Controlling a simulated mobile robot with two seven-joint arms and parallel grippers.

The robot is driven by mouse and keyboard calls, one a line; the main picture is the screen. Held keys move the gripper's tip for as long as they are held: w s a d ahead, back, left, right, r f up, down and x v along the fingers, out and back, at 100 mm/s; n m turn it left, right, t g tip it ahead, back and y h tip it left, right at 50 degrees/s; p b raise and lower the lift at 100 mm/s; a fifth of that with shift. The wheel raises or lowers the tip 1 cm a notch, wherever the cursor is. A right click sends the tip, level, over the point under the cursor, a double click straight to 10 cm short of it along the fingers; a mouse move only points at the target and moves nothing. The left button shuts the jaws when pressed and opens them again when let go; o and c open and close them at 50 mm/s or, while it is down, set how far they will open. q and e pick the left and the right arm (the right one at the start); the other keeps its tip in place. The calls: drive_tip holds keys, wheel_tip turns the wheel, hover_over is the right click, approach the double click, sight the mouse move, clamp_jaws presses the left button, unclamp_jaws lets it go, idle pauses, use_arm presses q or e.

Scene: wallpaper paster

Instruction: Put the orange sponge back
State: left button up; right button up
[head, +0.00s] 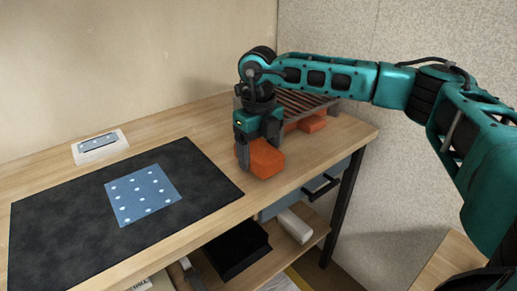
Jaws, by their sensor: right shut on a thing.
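The orange sponge (266,159) is a block at the right part of the wooden table, just right of the dark mat. My right gripper (247,152) points down and is shut on the sponge, at or just above the table top; the exact gap cannot be told. Its fingers hide the left side of the sponge. Behind it, a slatted rack (300,102) stands at the back right, with orange parts (313,122) under its front edge. My left gripper is not in view.
A dark mat (60,215) covers the table's left and middle, with a blue dotted sheet (142,196) on it. A small dotted piece on a white card (100,145) lies behind. Below are a drawer handle (322,186), a black box (237,248) and a white roll (295,226).

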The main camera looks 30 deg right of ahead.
sight(259, 147)
drive_tip(key=shift+f, duration=0.2)
drive_tip(key=o, duration=1.1)
drive_tip(key=shift+b, duration=0.35)
wheel_tip(259, 147, up, 6)
drive_tip(key=p, duration=0.2)
drive_tip(key=shift+w+d+r+p, duration=0.1)
drive_tip(key=shift+p, duration=0.2)
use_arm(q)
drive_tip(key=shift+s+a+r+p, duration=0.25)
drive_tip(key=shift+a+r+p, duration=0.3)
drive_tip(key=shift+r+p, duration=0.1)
use_arm(e)
wheel_tip(259, 147, up, 7)
drive_tip(key=shift+f, duration=0.1)
